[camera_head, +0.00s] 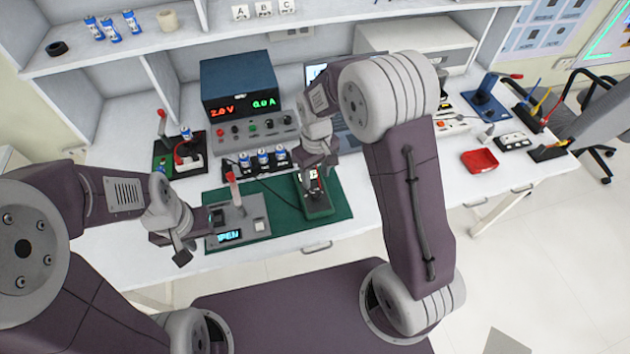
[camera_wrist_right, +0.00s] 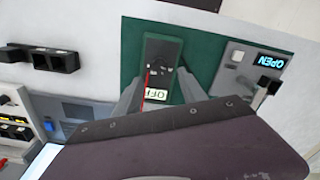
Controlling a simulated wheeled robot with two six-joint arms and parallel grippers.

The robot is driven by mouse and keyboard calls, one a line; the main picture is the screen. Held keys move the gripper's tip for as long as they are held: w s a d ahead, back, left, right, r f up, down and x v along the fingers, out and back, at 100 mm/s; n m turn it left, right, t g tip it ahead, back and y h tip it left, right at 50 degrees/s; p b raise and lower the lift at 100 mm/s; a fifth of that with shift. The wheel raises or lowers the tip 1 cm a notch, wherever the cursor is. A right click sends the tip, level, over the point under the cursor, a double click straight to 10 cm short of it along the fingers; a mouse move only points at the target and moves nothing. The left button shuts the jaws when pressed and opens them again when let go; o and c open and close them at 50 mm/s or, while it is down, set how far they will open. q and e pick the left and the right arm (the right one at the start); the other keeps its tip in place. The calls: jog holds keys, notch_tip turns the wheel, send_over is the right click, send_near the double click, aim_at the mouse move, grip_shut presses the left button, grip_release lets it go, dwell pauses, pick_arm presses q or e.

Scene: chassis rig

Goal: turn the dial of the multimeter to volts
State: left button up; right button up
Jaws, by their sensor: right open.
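The multimeter (camera_head: 319,208) lies on the green mat (camera_head: 275,206), partly covered by my right gripper in the head view. In the right wrist view the multimeter (camera_wrist_right: 160,50) has a dark green body, a small dial (camera_wrist_right: 157,71) and a pale screen (camera_wrist_right: 156,93) that seems to read OFF. My right gripper (camera_head: 314,178) is above it, and in the right wrist view its open fingers (camera_wrist_right: 160,90) stand on either side of the dial and screen. Contact cannot be told. My left gripper (camera_head: 178,246) is left of the mat, its jaw gap unclear.
A grey box (camera_head: 252,228) with a lit OPEN display and a red-tipped lever stands left of the multimeter. Behind are a power supply (camera_head: 238,84) showing red and green digits and a row of blue-white cells (camera_head: 263,158). A red tray (camera_head: 479,161) lies to the right.

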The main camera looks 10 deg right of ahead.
aim_at(315, 194)
jog(key=f, duration=0.9)
jog(key=shift+w+f+b, duration=0.3)
grip_shut()
